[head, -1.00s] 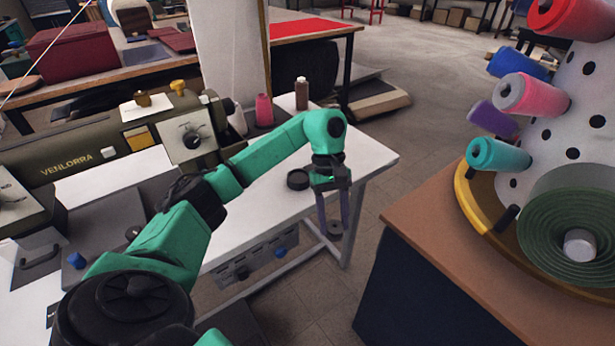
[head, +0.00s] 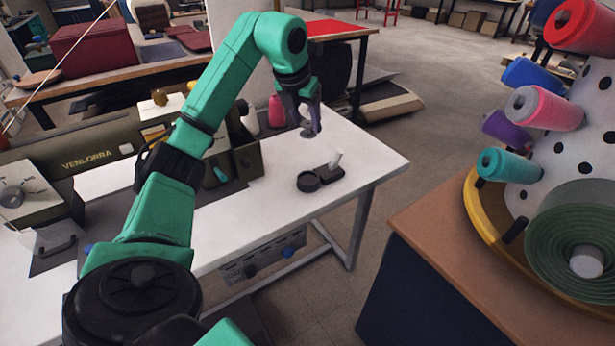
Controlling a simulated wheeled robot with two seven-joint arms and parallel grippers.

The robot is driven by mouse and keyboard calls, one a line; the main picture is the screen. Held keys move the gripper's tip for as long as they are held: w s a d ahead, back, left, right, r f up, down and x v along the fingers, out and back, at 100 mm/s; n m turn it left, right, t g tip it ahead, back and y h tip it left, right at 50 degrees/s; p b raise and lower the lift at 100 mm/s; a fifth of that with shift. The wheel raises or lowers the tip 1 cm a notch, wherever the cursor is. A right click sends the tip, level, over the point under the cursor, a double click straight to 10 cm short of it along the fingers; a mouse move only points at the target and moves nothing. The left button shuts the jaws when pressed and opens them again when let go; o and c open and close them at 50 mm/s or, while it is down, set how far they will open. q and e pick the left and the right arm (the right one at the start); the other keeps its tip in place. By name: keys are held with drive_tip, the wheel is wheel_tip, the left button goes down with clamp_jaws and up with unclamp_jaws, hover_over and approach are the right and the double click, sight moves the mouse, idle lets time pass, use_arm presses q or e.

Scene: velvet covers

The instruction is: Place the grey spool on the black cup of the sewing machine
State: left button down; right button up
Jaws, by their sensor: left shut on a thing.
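My left gripper (head: 308,124) points down over the far right part of the white sewing table. It is shut on the grey spool (head: 306,132), whose round grey end shows low between the fingertips; the fingers hide most of the rest. A round black cup (head: 308,182) sits on the table, nearer than the gripper and apart from it. The dark green sewing machine (head: 90,158), lettered VENLORRA, stands to the left, partly behind my left arm. My right gripper is not in view.
Next to the cup is a small black block with an upright white peg (head: 335,160). A pink spool (head: 277,112) and a white spool (head: 249,118) stand behind the machine's end. The white tabletop (head: 370,155) is clear at the right. A rack of coloured spools stands at right.

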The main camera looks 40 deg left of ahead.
use_arm(q)
wheel_tip(320, 180, down, 15)
drive_tip(key=shift+f+b, duration=0.1)
drive_tip(key=shift+b, duration=0.75)
drive_tip(key=shift+c, duration=1.6)
unclamp_jaws()
drive_tip(key=a+v, duration=0.1)
drive_tip(key=v, duration=1.1)
drive_tip(key=shift+d, duration=0.45)
